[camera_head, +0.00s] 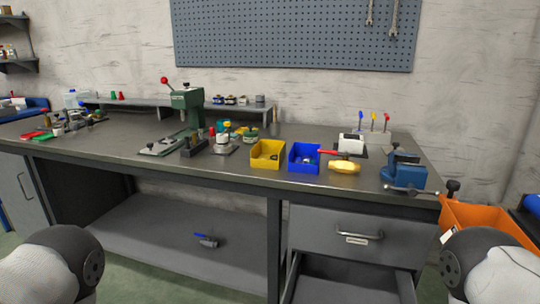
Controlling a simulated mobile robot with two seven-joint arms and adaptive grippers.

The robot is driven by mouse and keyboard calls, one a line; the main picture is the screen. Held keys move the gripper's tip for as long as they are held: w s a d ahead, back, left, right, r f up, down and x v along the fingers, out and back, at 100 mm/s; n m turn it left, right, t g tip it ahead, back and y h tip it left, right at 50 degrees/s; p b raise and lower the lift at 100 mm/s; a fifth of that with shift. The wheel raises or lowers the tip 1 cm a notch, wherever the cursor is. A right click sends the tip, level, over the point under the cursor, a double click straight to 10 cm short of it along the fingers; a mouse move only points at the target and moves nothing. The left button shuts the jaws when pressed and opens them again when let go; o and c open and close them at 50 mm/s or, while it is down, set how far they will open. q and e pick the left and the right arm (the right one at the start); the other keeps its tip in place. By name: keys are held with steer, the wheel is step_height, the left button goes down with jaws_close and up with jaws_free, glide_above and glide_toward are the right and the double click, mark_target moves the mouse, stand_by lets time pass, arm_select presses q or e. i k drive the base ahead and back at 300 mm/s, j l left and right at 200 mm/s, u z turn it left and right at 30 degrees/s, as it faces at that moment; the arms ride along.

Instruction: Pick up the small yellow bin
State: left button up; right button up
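The small yellow bin (265,161) stands upright on the grey workbench, left of a blue bin and near the bench's front edge. What lies inside it is too small to tell. Only rounded parts of my two arms show, at the lower left and lower right corners. Neither of my grippers is in view, and nothing of mine touches the yellow bin.
The blue bin (303,163) stands close to the yellow bin's right. A yellow-handled tool (344,167) and blue vise (403,172) are further right. A green press (187,105) is to the left. A lower drawer (345,290) is pulled open. An orange bin (480,217) is at right.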

mark_target(263, 148)
steer(key=i+j+z, duration=0.2)
steer(key=j+z, duration=0.25)
steer(key=i+j+z, duration=0.1)
steer(key=j+z, duration=0.8)
steer(key=j, duration=0.25)
